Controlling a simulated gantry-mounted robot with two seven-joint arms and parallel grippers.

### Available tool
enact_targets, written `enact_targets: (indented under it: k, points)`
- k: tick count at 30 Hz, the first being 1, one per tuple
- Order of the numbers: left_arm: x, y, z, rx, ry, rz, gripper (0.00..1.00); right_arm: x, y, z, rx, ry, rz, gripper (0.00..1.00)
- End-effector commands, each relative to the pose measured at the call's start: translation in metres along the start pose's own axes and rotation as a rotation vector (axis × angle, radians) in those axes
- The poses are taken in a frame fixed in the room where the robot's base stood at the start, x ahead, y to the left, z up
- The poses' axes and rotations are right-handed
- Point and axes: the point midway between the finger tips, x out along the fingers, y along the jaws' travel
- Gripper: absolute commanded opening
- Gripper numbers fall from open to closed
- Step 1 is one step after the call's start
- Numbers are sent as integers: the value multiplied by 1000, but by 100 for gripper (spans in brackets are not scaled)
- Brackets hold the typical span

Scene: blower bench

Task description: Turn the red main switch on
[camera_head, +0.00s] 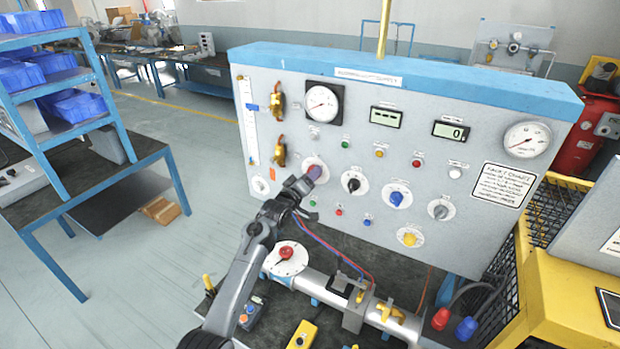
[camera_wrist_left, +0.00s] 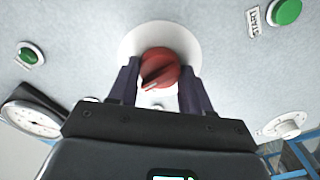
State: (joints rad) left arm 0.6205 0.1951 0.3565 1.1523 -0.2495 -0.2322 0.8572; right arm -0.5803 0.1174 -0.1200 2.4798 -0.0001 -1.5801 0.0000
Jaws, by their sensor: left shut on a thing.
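The red main switch is a round red knob (camera_wrist_left: 161,66) on a white disc (camera_wrist_left: 139,38) on the light grey panel. In the wrist view its white pointer line points to the lower left. My left gripper (camera_wrist_left: 160,72) has one dark finger on each side of the knob and is shut on it. In the head view the left gripper (camera_head: 308,182) reaches the panel at the left end of the knob row and covers part of the red switch and its white disc (camera_head: 317,160). My right gripper is in neither view.
Close by on the panel are a black knob (camera_head: 353,184), a blue knob (camera_head: 397,198) and a yellow knob (camera_head: 409,239). A green START button (camera_wrist_left: 287,11) and a pressure gauge (camera_wrist_left: 32,118) show in the wrist view. Below is a pipe with a red-knobbed disc (camera_head: 288,265).

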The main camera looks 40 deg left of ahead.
Motion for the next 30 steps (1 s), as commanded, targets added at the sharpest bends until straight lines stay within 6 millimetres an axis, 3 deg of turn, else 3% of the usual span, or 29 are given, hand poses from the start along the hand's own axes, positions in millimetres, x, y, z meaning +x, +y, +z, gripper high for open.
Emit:
enact_targets:
  k: [18, 30]
  points:
    - [0, -1, 1, 575, -2, 0, 18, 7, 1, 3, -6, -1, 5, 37]
    - [0, -1, 1, 813, -2, 0, 18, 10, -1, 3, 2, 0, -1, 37]
